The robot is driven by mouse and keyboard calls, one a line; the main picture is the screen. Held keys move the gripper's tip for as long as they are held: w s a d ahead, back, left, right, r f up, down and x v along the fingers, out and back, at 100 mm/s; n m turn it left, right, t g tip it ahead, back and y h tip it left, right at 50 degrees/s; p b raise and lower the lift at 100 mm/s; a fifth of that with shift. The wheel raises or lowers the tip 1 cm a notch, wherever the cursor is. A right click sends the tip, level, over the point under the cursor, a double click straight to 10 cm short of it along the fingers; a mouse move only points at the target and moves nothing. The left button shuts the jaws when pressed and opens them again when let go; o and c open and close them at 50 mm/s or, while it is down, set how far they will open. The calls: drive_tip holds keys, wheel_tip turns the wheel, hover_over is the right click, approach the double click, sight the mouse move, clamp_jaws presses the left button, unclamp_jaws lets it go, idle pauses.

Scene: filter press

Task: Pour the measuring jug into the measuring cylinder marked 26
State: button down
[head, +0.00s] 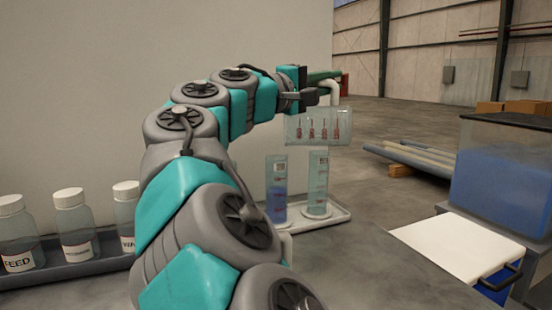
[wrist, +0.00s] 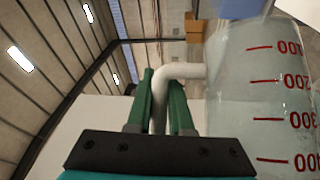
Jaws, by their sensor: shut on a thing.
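My gripper (head: 326,80) is shut on the white handle of the clear measuring jug (head: 318,136). In the wrist view the green fingers of my gripper (wrist: 162,98) close on either side of that handle, and the jug (wrist: 255,100) shows red marks from 100 to 400. In the head view the jug lies tipped on its side above two measuring cylinders. The left cylinder (head: 276,195) holds blue liquid. The right cylinder (head: 318,185) looks pale and clear. Their labels are too small to read. I cannot tell how much liquid is in the jug.
Both cylinders stand upright on a white tray (head: 337,215). Several white-capped bottles (head: 75,225) stand in a grey tray (head: 72,270) at left. At right are a tank of blue liquid (head: 500,185) and a white board (head: 455,245). The grey surface between is clear.

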drive_tip(key=shift+s+d+f+m+g+y, duration=0.1)
drive_tip(key=shift+d+f+m+g+y, duration=0.35)
drive_tip(key=shift+d+f+m, duration=0.25)
drive_tip(key=s+d+f+m+g+y+b, duration=0.1)
drive_tip(key=d+f+m+y+b, duration=0.3)
drive_tip(key=d+f+m+y, duration=0.4)
drive_tip(key=shift+d+f+g+y, duration=0.25)
drive_tip(key=shift+d+g+y, duration=0.6)
drive_tip(key=shift+y, duration=1.2)
drive_tip(key=shift+d, duration=0.2)
